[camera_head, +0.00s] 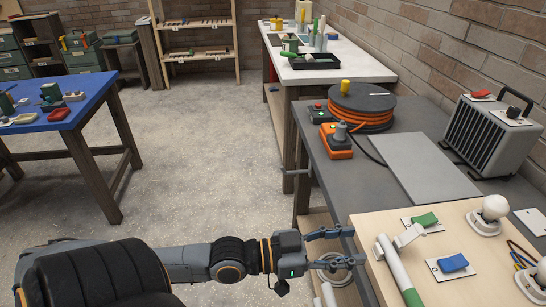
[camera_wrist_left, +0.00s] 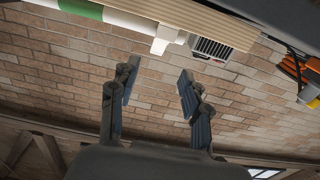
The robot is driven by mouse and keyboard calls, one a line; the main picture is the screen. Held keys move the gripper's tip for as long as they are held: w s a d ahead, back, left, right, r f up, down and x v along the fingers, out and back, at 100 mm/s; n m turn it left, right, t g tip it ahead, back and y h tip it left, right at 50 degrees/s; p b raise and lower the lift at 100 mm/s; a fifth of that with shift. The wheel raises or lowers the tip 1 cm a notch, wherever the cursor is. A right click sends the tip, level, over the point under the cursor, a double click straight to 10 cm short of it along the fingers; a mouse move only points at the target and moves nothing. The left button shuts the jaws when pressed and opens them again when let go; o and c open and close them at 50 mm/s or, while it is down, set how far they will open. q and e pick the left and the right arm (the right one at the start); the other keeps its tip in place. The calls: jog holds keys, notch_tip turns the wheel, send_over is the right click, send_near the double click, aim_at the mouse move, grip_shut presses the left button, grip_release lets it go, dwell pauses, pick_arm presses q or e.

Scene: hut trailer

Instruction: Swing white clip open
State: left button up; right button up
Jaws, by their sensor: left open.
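The white clip (camera_head: 409,235) sticks up at a slant beside the upper end of a white tube (camera_head: 392,268) with a green end, on the light wooden board (camera_head: 455,285). In the left wrist view the clip (camera_wrist_left: 164,40) shows as a pale block under the tube (camera_wrist_left: 128,20), beyond my fingers. My left gripper (camera_head: 352,247) is open and empty at the board's left edge, left of the clip and apart from it. Its spread fingers also show in the left wrist view (camera_wrist_left: 158,70). I cannot tell how far open the clip is. My right gripper is not in view.
The board also holds a green switch (camera_head: 426,220), a blue switch (camera_head: 453,263) and a white bulb (camera_head: 494,208). Behind it, the grey bench carries a grey panel (camera_head: 410,165), a heater (camera_head: 492,135) and an orange cable reel (camera_head: 361,105). Open floor lies to the left.

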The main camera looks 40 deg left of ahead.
pick_arm(q)
jog(key=v, duration=0.7)
jog(key=w+a+f+n+y, duration=0.2)
jog(key=a+f+y, duration=0.3)
jog(key=a+f, duration=0.7)
jog(key=shift+w+f+y, duration=0.35)
jog(key=shift+f+y, duration=0.05)
jog(key=shift+f, duration=1)
